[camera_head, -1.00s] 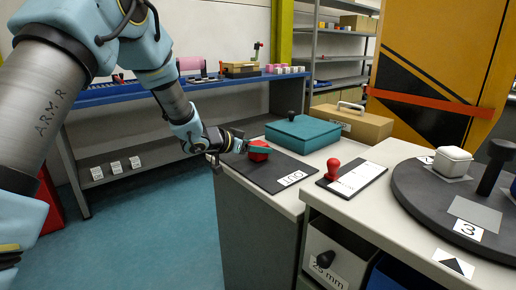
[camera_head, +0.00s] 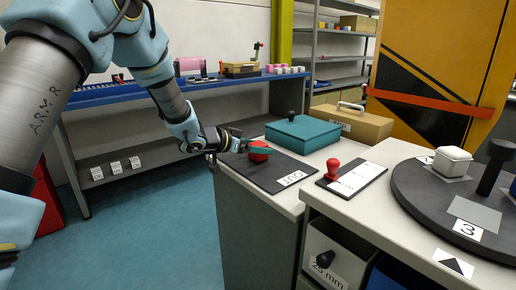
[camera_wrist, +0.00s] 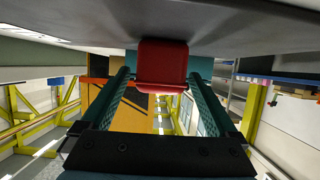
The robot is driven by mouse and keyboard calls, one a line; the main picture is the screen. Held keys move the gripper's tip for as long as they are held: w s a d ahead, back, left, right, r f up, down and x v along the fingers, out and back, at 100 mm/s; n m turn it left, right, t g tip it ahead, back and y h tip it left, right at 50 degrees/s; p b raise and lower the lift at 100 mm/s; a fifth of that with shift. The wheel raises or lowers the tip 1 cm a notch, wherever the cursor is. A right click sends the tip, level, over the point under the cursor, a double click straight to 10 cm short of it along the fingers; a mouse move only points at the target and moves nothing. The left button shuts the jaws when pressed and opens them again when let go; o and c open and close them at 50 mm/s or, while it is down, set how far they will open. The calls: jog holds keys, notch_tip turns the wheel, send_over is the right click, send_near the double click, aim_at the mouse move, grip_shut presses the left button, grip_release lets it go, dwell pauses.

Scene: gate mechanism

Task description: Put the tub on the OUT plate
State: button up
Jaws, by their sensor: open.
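The red tub (camera_head: 258,152) sits on the dark OUT plate (camera_head: 264,176) at the counter's left end. In the wrist view the tub (camera_wrist: 162,66) shows between the far ends of my two teal fingers (camera_wrist: 162,88). The fingers stand apart, with gaps visible beside the tub. The tub's far side is hidden.
A teal box (camera_head: 303,133) stands just behind the plate. A red stamp-like knob (camera_head: 332,168) stands on a black-and-white board to the right. A dark turntable (camera_head: 440,205) with a white container (camera_head: 452,160) is further right.

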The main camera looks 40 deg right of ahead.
jog(key=v, duration=1.1)
jog(key=shift+a, duration=0.15)
jog(key=w+a+n+t+y, duration=0.4)
jog(key=w+a+n+t, duration=0.25)
jog(key=w+a, duration=0.65)
jog(key=a+f+n+t+y, duration=0.25)
jog(key=a+n+y, duration=0.2)
jog(key=a, duration=1.15)
jog(key=s+a+f+n+g+y, duration=0.2)
jog(key=s+a+n+g, duration=0.1)
jog(key=s+a, duration=0.5)
jog(key=s+a+f+n+g+y, duration=0.2)
jog(key=s+a+n+g, duration=0.1)
jog(key=s+a, duration=0.5)
jog(key=a, duration=0.3)
jog(key=shift+g+y, duration=0.3)
jog(key=shift+y, duration=0.05)
